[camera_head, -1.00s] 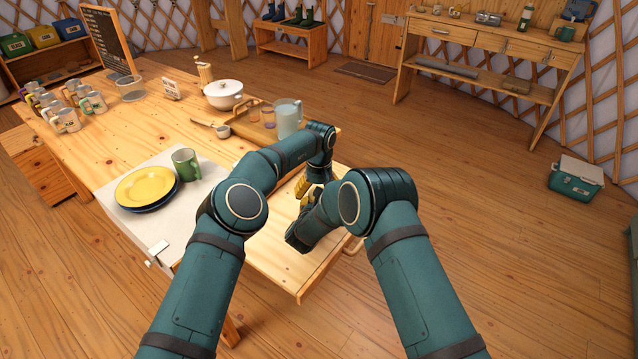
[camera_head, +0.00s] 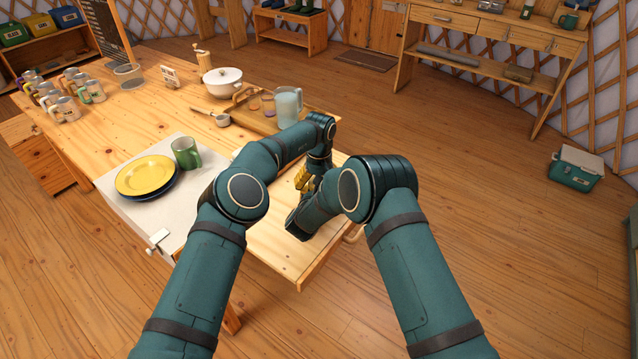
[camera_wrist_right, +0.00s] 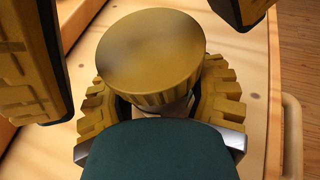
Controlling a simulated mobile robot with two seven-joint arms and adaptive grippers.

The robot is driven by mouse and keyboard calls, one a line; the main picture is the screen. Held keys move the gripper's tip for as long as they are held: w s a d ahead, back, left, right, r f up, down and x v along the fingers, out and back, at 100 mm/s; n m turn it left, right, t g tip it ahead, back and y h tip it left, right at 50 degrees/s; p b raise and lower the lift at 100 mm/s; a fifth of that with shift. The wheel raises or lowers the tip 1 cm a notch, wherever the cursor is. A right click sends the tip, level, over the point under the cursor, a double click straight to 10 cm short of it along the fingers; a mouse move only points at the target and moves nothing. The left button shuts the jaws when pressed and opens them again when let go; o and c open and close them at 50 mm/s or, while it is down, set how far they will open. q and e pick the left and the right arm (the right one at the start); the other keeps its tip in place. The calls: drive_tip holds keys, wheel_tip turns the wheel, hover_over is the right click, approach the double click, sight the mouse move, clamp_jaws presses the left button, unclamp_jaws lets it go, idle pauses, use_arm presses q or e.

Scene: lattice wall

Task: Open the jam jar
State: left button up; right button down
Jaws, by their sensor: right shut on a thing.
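The jam jar shows in the right wrist view as a round gold lid (camera_wrist_right: 150,58), with a small pale part of the jar below it. My right gripper (camera_wrist_right: 160,100) is shut on the jar under the lid, a toothed yellow pad on each side. My left gripper's two yellow-and-black fingers (camera_wrist_right: 135,55) stand wide apart at the top left and top right of that view, with gaps to the lid. In the head view my left gripper (camera_head: 303,179) shows as a bit of yellow above the table's near right end. The jar and my right fingers are hidden there by my arms.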

use_arm(q)
drive_tip(key=shift+r, duration=2.25)
use_arm(e)
drive_tip(key=shift+c, duration=0.2)
unclamp_jaws()
